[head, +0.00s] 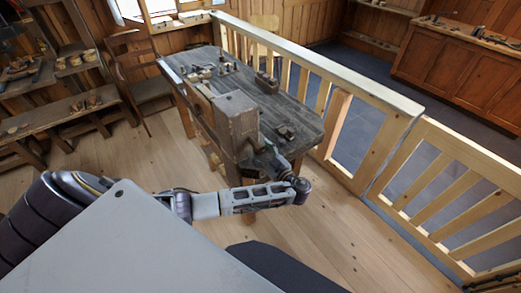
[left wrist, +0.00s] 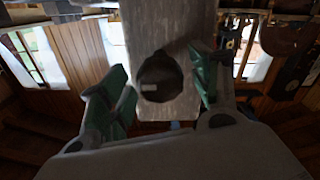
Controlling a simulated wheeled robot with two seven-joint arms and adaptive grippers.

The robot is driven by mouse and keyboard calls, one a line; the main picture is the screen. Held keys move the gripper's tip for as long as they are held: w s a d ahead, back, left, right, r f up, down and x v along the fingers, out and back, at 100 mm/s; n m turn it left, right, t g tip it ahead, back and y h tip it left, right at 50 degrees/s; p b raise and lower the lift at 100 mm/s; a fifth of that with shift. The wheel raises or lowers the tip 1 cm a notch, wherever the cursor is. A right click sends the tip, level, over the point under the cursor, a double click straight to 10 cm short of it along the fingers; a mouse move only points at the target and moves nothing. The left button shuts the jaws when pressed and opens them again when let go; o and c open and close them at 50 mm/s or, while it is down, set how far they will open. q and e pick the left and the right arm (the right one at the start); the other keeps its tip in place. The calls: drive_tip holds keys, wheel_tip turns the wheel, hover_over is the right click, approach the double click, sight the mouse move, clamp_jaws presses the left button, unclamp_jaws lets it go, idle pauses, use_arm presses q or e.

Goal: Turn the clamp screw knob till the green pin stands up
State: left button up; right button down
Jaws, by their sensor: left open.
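A dark round knob (left wrist: 160,72) with a small pale mark on its face sits on the end of a grey wooden block (left wrist: 150,25) in the left wrist view. My left gripper (left wrist: 161,82) is open, with a green-padded finger on each side of the knob. I cannot tell whether either finger touches it. In the head view, my left gripper (head: 276,152) is at the near right side of the tall block (head: 236,120) on the workbench. The knob is hard to make out there. I cannot make out a green pin in either view. My right gripper is not in view.
The workbench (head: 305,118) carries several small wooden pieces. A pale wooden railing (head: 345,75) runs close along its right side. Shelves (head: 50,115) and a chair (head: 135,65) stand at the left. The plank floor (head: 340,235) in front right is clear.

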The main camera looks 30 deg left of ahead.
use_arm(q)
drive_tip(key=shift+a, duration=0.15)
drive_tip(key=shift+c, duration=0.5)
drive_tip(key=c, duration=0.9)
drive_tip(key=shift+c, duration=0.2)
drive_tip(key=shift+m, duration=0.6)
